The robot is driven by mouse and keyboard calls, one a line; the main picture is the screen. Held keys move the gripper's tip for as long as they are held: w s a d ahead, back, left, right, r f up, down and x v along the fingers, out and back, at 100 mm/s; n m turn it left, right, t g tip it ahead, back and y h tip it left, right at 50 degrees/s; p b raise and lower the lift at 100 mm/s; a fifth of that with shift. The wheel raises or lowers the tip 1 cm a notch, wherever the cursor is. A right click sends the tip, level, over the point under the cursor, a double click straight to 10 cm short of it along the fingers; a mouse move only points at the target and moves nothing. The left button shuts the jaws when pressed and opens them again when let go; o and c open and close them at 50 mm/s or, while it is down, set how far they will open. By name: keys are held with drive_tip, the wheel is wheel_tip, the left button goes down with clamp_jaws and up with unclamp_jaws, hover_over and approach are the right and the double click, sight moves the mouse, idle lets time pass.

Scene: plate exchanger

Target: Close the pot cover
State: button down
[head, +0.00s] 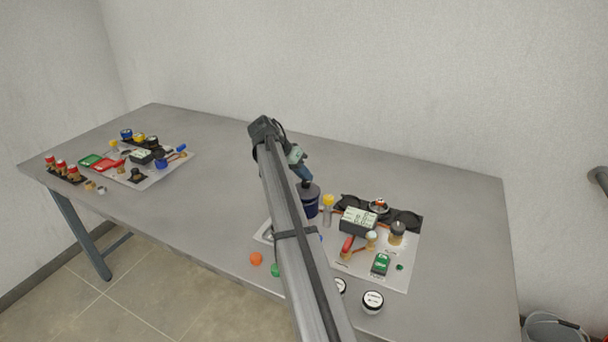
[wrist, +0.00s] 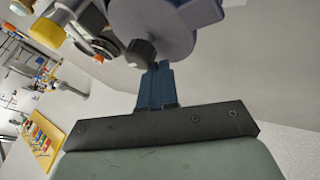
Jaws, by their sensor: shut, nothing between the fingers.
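A dark blue pot (head: 311,207) stands on the table just right of my arm, partly hidden by it. Its grey cover (head: 311,190) shows at the pot's top; I cannot tell whether it sits flush. In the wrist view the cover (wrist: 172,28) is a grey-purple disc at the top, with a dark knob (wrist: 140,53) sticking out. My gripper (head: 305,182) is at the cover, its blue fingers pointing down. In the wrist view its fingers (wrist: 157,68) are together, empty, with the tips beside the knob. I cannot tell whether they touch it.
A light mat (head: 402,276) right of the pot holds a display box (head: 357,221), a black rack and small parts. Loose jars (head: 372,302) and an orange cap (head: 256,259) lie near the front edge. Another cluttered mat (head: 178,170) is far left. The table between is clear.

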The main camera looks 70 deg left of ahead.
drive_tip(key=shift+d+m+h, duration=0.4)
drive_tip(key=shift+m+h, duration=0.1)
drive_tip(key=shift+m, duration=0.2)
idle(1.8)
drive_tip(key=shift+a, duration=0.15)
